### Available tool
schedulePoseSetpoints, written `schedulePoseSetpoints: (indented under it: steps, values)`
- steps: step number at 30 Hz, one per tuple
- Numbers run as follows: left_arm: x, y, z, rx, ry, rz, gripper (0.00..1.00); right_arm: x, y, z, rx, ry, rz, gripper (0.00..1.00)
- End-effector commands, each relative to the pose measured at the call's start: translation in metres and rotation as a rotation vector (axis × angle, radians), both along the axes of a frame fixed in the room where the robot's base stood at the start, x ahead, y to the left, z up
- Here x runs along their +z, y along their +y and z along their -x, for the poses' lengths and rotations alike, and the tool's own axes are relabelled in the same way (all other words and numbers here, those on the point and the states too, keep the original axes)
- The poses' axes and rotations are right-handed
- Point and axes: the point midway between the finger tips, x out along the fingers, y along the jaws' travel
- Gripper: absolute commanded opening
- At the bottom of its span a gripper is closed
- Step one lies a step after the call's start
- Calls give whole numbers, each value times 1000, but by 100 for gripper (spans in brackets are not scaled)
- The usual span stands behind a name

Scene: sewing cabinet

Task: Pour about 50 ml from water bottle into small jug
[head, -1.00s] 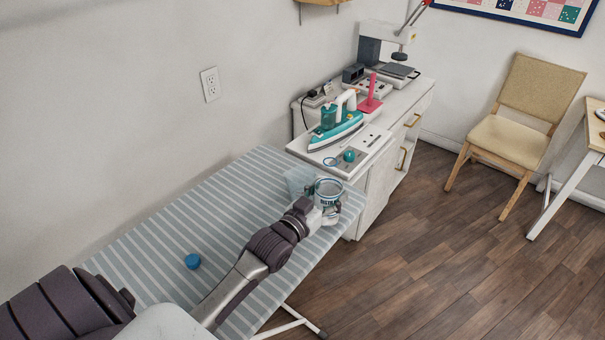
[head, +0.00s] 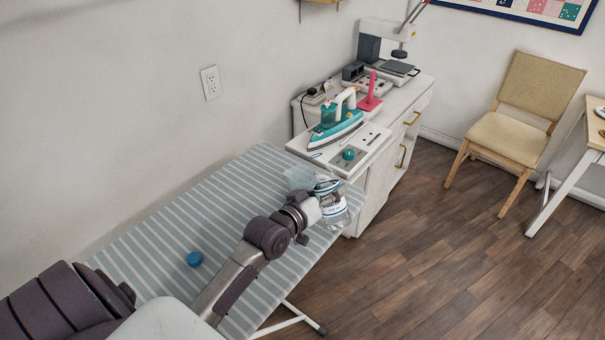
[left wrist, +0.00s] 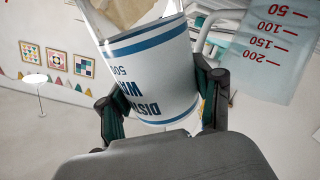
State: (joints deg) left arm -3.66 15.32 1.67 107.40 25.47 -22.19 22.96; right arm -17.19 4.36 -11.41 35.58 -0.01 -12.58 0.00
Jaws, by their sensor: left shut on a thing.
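The water bottle (head: 337,214) is clear, with a white and blue label, and is tilted over at the far end of the striped ironing board. My left gripper (head: 322,200) is shut around it; in the left wrist view the bottle (left wrist: 150,75) sits between the two fingers with its label lettering upside down. The small jug (head: 297,177) is clear and stands on the board just beyond the bottle, partly hidden by it. In the left wrist view the jug (left wrist: 268,55) shows red marks from 50 to 200. I cannot make out any flowing water. My right gripper is out of view.
A blue cap (head: 194,259) lies on the ironing board (head: 165,240). A white cabinet (head: 375,190) beyond it holds a teal iron (head: 333,130) and a pink stand (head: 370,95). A chair (head: 515,130) stands at right; the floor between is clear.

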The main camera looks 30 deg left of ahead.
Motion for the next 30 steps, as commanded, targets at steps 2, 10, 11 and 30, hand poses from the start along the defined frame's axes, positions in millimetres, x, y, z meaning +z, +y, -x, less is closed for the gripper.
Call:
schedulePoseSetpoints:
  steps: [2, 10, 11, 30]
  values:
    - [0, 1, -1, 1, 12, 48, 14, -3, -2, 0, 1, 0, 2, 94]
    - [-6, -5, 2, 0, 72, 214, 14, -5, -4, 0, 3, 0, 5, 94]
    - [-7, -7, 2, 0, 78, 233, 14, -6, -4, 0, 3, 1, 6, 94]
    - [-2, -23, 8, -1, 215, 618, 14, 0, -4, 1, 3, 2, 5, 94]
